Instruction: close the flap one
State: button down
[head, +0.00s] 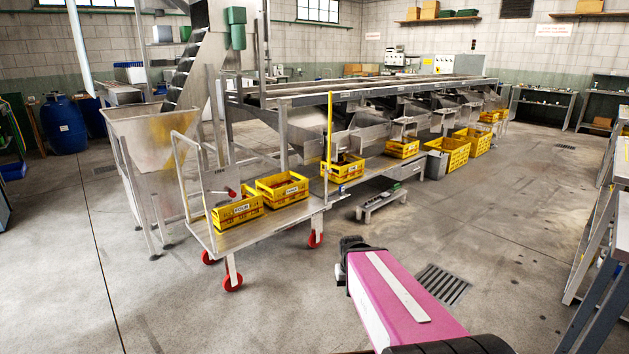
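The roller sizer (385,88) stands across the middle of the head view, with several sloped metal outlets (345,145) along its near side. I cannot tell which outlet part is flap one, or whether it is open or shut; any marking there is too small to read. A grey metal panel (215,180) with a red-tipped lever stands at the left end of the trolley. My pink arm link reaches in from the bottom right and ends in a dark part on the near side of the trolley, well apart from the sizer. I cannot make out my gripper's fingers.
A wheeled trolley (290,215) with red wheels carries yellow crates (237,209). More yellow crates (448,153) stand along the sizer. A low step (381,204) stands before it. A steel hopper (150,130) is at left, benches (600,225) at right.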

aim_at(343, 140)
jog(key=i+l+z, duration=0.15)
jog(key=i+z, duration=0.2)
jog(key=i, duration=0.35)
jog(key=i+z, duration=0.4)
jog(key=i, duration=0.35)
jog(key=i+j+z, duration=0.35)
jog(key=i, duration=0.35)
jog(key=i+u, duration=0.1)
jog(key=i, duration=0.35)
jog(key=i+l, duration=0.15)
jog(key=i, duration=0.3)
jog(key=i+l+u, duration=0.15)
jog(key=i, duration=0.3)
jog(key=i+l+u, duration=0.1)
jog(key=i, duration=0.35)
